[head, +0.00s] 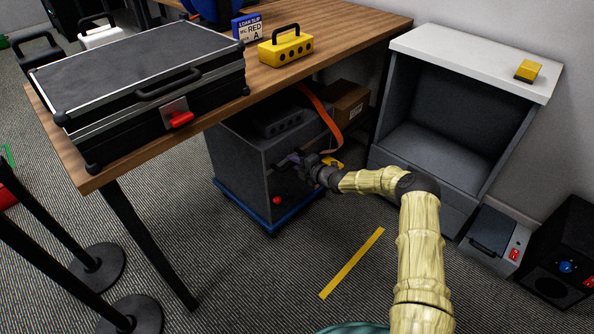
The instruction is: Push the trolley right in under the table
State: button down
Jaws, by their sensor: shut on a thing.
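The trolley (236,165) is a dark grey box on a blue base (245,211), with a red knob on its front. It stands on the carpet, partly under the wooden table (345,28), whose edge hides part of its top. A dark block with holes (277,122) and a brown carton (347,103) show on or behind it. My gripper (291,161) is at the trolley's right front face, shut on what looks like its handle. The dark fingers hide most of the grip, and the arm reaches in from the lower right.
A yellow floor strip (352,263) lies in front of the trolley. A grey open cabinet (452,100) stands right of the table. Black posts (97,268) and a table leg (150,247) are at left. A large case (140,80) sits on the table.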

jog(key=shift+w+a+r, duration=0.15)
jog(key=shift+w, duration=0.05)
jog(key=c, duration=1.4)
grip_release()
jog(key=shift+a, duration=0.1)
jog(key=shift+c, duration=0.2)
jog(key=p+v, duration=0.6)
jog(key=v, duration=1.1)
jog(key=shift+d, duration=0.25)
jog(key=shift+s, duration=0.15)
